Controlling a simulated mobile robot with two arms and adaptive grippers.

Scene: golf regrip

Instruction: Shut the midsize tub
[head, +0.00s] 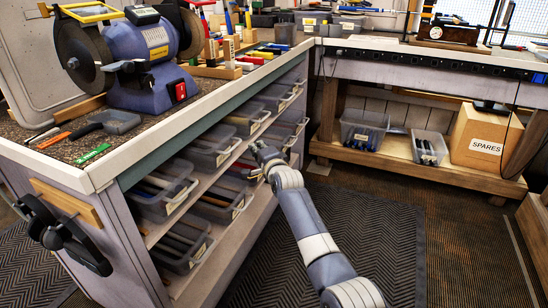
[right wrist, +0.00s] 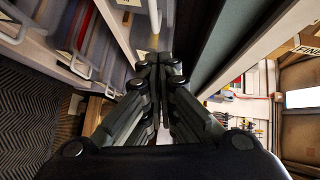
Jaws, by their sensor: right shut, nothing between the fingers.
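Clear plastic tubs with pale labels and handles sit in two rows on the shelves under the workbench. A front upper tub (head: 165,196) and another upper tub (head: 211,153) stick out a little past the shelf edge. I cannot tell which is the midsize one. My right gripper (head: 257,149) is shut and empty in front of the tubs, near the middle of the shelves. In the right wrist view its fingertips (right wrist: 160,62) meet just short of a pale handle (right wrist: 154,14); contact is unclear. My left gripper is out of view.
The bench top (head: 130,150) overhangs the tubs and carries a blue grinder (head: 150,55). A black vise (head: 65,235) juts from its near end. A box marked SPARES (head: 486,140) stands on a low shelf at right. The dark mat (head: 370,240) is clear.

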